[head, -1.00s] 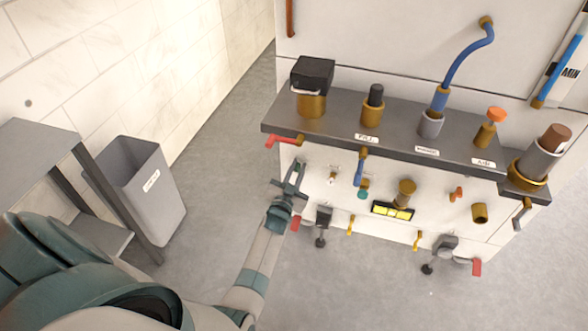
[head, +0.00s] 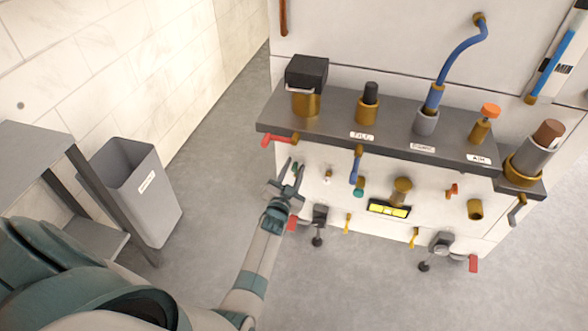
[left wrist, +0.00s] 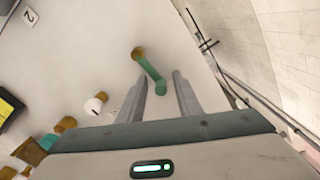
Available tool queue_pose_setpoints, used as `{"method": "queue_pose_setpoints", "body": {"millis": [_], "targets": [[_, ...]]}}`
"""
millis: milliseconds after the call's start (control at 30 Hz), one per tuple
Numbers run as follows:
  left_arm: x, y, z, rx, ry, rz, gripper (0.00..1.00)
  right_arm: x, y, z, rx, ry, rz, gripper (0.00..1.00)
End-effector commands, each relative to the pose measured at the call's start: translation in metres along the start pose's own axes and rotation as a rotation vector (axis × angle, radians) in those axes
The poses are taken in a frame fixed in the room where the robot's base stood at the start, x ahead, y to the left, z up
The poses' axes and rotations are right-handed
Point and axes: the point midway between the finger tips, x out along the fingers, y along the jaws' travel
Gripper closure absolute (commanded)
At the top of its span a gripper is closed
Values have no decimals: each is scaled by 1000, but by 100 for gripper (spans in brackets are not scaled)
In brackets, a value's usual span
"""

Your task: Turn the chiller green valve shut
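The green valve is a green lever (left wrist: 153,73) on a brass stem (left wrist: 138,53), which comes out of the white cabinet face in the left wrist view. The lever slants down and right. My left gripper (left wrist: 158,88) is open, with the lever's free end in the gap between its fingertips; I cannot see contact. In the head view my left gripper (head: 293,172) is at the cabinet's left front, below the shelf, and mostly hides the green lever. My right gripper is not in view.
A grey shelf (head: 390,134) with bottles and fittings juts out above. A red lever (head: 277,140) is just above my gripper; a blue lever (head: 356,168) and a yellow display (head: 389,209) are right of it. A grey bin (head: 140,190) stands left. Floor between is clear.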

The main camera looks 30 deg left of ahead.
Motion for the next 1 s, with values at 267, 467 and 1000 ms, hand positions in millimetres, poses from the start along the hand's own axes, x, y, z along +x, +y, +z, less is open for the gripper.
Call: {"method": "queue_pose_setpoints", "body": {"millis": [267,467,1000], "targets": [[-3,0,-2,-1,4,0,68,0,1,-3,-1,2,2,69],[-20,0,-2,0,3,0,68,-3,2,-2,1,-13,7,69],[-123,0,-1,0,0,0,68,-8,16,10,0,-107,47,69]]}}
